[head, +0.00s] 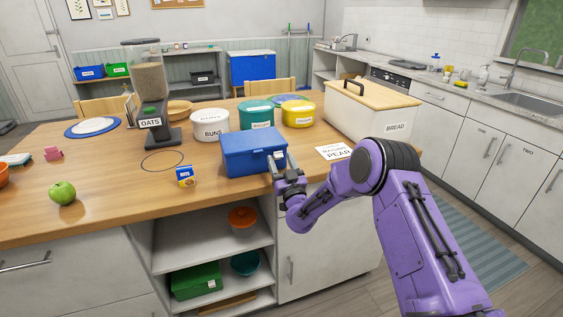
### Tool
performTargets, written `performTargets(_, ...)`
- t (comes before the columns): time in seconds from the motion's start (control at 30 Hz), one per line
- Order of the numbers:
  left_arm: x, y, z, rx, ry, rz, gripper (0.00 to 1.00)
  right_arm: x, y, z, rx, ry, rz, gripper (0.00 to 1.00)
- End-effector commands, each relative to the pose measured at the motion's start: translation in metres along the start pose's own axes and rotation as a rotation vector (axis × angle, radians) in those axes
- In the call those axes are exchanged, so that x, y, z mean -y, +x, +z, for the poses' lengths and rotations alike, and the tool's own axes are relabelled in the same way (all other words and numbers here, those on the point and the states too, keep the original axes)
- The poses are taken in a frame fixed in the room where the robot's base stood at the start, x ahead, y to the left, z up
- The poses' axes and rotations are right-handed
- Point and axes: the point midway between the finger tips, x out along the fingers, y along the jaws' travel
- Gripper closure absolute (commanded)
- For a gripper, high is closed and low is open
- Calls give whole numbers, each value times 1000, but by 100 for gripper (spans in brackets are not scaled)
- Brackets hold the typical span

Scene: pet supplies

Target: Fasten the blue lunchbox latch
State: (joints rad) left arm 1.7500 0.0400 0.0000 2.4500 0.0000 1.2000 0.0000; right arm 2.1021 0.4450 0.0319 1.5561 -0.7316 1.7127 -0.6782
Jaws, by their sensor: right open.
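The blue lunchbox (250,158) sits on the wooden island top near its front edge, and its lid looks down. My right gripper (279,161) is at the right end of the lunchbox's front side. Its jaws are open and are close to or touching the box; I cannot tell which. The latch cannot be made out, and the gripper covers part of the front right corner. My left gripper is not in view.
A bread box (372,112) and a PEAR card (335,152) are to the right. White (210,125), teal (256,115) and yellow (298,113) tubs stand behind. A small blue carton (185,177) is to the left, with an oats dispenser (150,105) and a green apple (62,193) farther left.

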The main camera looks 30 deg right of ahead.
Motion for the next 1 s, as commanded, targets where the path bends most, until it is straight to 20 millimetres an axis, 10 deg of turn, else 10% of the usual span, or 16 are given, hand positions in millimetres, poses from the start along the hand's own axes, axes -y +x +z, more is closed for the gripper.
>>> performTargets(0.23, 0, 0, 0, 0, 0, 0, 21, 0, 0, 0, 0, 0, 0, 99)
performTargets(1.0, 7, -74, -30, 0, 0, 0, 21, 0, 18, -20, 328, -1, -1, 99)
